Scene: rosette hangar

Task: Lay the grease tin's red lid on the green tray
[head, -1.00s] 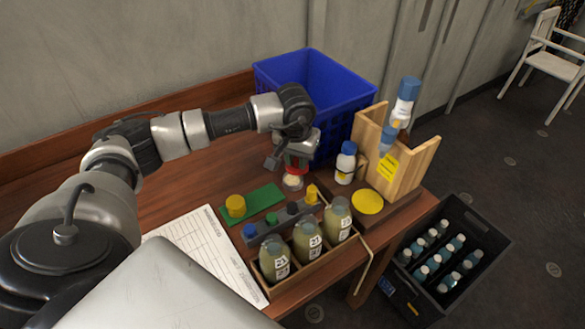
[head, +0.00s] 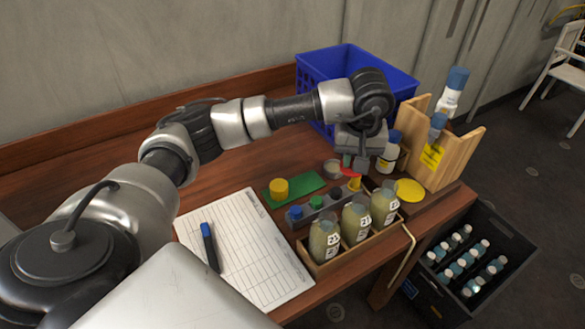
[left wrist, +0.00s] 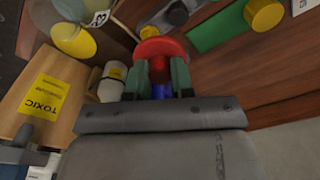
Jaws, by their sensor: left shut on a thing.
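My left gripper (head: 357,154) is shut on the red lid (head: 348,162). In the left wrist view the lid (left wrist: 161,49) sits at the fingertips (left wrist: 158,78), facing away from the palm. The tray (left wrist: 214,29) also shows in the left wrist view. My right gripper is not in view.
A rack (head: 325,207) with coloured knobs and a wooden box of bottles (head: 356,219) stand in front of the tray. A blue crate (head: 322,75) is behind, and a wooden holder (head: 458,160) and white bottle (head: 389,152) are right. A clipboard sheet (head: 245,245) lies left.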

